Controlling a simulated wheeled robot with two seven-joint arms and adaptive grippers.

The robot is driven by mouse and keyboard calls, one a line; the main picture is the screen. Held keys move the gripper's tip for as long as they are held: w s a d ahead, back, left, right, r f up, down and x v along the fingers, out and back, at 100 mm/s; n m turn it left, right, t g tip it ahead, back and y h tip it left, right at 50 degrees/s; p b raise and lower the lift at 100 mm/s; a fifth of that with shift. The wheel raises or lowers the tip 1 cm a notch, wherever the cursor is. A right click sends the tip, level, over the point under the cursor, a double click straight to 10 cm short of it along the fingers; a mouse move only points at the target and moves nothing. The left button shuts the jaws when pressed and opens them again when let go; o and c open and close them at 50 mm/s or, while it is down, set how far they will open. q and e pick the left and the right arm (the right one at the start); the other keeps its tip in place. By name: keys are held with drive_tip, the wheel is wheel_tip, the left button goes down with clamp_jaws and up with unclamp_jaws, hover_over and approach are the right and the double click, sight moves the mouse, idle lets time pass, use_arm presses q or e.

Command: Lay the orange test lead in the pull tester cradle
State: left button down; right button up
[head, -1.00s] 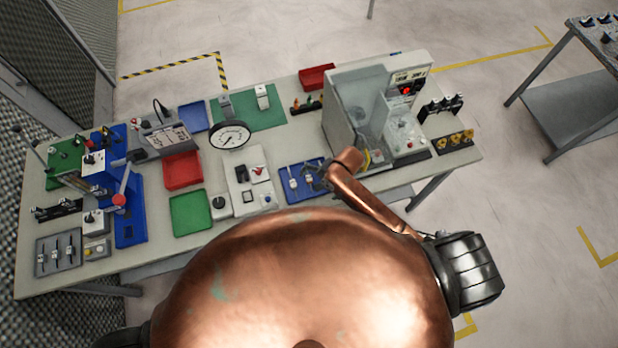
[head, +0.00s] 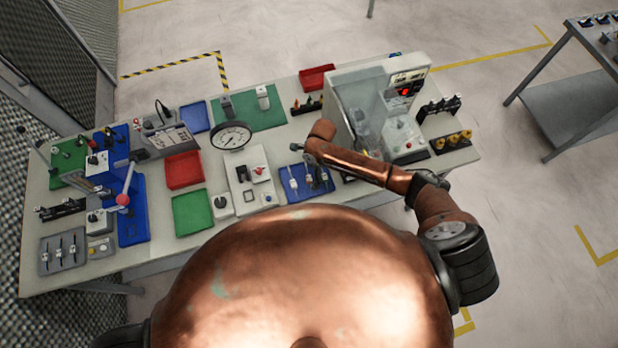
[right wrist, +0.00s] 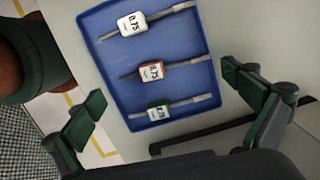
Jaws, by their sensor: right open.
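The orange test lead (right wrist: 152,71) lies in a blue tray (right wrist: 118,98), between a white-bodied lead (right wrist: 130,24) and a green-bodied lead (right wrist: 157,112). My right gripper (right wrist: 170,98) is open and empty, its fingers spread on either side of the tray's leads in the right wrist view. A dial gauge (head: 231,135) stands by a pale panel (head: 243,175) left of the tray; I cannot tell if this is the pull tester cradle. My left gripper is out of view.
A grey walled machine (head: 343,103) with a red light stands right of the tray, near my right arm. Red (head: 184,170) and green (head: 192,212) trays lie left of the panel. The left end of the bench is crowded with fixtures.

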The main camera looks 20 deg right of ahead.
sight(309, 175)
drive_tip(key=shift+a+f, duration=0.15)
drive_tip(key=shift+f, duration=0.65)
drive_tip(key=shift+a+f, duration=0.1)
drive_tip(key=shift+f, duration=0.65)
